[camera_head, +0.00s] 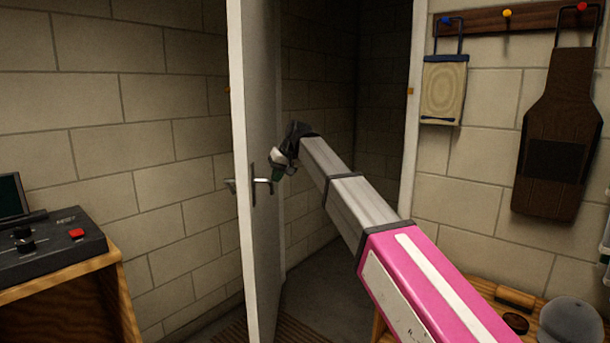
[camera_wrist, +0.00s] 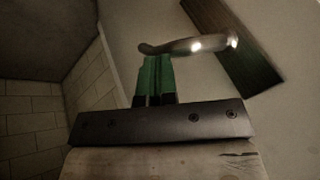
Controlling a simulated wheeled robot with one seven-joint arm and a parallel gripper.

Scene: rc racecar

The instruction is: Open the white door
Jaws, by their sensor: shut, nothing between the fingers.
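The white door (camera_head: 263,95) stands open and is seen nearly edge-on in the head view, with the dark doorway to its right. Its metal lever handle (camera_head: 262,181) sits on the right face, and another lever shows on the left side. My gripper (camera_head: 276,170) is beside the right-face handle, on the doorway side. In the wrist view the green fingers of my gripper (camera_wrist: 155,62) are together and empty. The handle (camera_wrist: 185,46) lies across just past their tips. I cannot tell whether they touch it.
The door frame (camera_head: 413,130) is right of the dark opening (camera_head: 335,250). A wooden stand with a control box (camera_head: 50,248) is at the left. A hook rack (camera_head: 480,20) with hanging items is on the right wall. A wooden table (camera_head: 480,287) with a grey cap (camera_head: 570,322) is at lower right.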

